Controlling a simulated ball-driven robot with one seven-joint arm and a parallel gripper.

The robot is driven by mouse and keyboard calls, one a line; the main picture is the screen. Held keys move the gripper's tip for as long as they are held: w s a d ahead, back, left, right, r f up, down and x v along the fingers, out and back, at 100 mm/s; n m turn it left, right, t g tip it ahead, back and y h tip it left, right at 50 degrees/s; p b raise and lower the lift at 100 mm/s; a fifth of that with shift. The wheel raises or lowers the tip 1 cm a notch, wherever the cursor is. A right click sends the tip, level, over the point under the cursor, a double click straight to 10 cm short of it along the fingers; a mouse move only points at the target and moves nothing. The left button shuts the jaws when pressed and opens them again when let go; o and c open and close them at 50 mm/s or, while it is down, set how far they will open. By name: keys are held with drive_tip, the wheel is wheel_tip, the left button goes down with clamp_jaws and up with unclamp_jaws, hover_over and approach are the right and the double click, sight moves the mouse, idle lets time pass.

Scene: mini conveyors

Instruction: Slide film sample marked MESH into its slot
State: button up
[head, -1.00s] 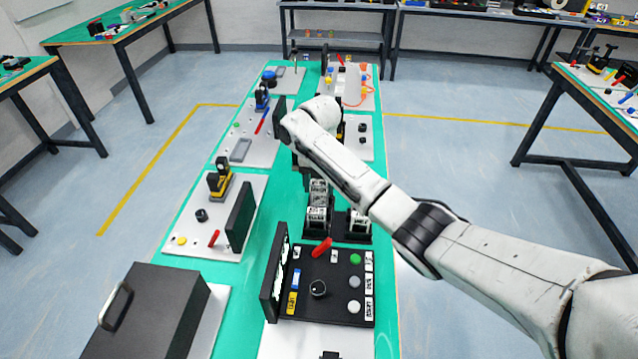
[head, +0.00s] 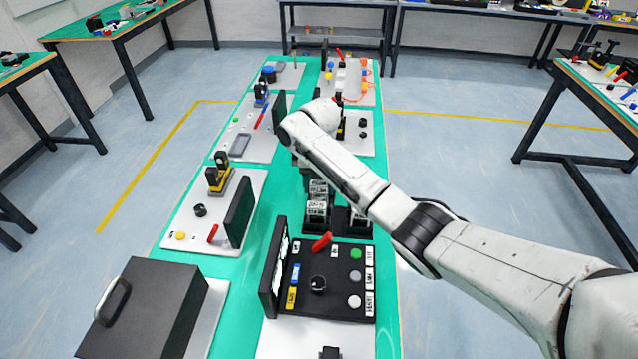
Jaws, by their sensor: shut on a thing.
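My gripper (head: 310,173) points down over the table and is mostly hidden behind my own pale forearm. It is shut on a small film sample with a white printed label (head: 318,188), just above a dark rack (head: 338,231). The label is too small to read, so I cannot tell whether it says MESH. Labelled pieces stand at the rack, one on the left (head: 317,209) and one on the right (head: 360,219), partly behind my arm. I cannot tell whether the held sample touches a slot.
A black control panel (head: 335,282) with a red lever, knob, buttons and upright screen stands in front of the rack. A dark handled case (head: 150,305) stands at the front left. White boards with small devices line the green table (head: 262,215). Some green tabletop left of the rack is clear.

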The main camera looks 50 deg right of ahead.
drive_tip(key=shift+f+b, duration=0.45)
drive_tip(key=shift+f, duration=0.35)
drive_tip(key=o, duration=1.2)
drive_tip(key=shift+r, duration=0.1)
wheel_tip(320, 180, up, 11)
drive_tip(key=shift+f, duration=0.15)
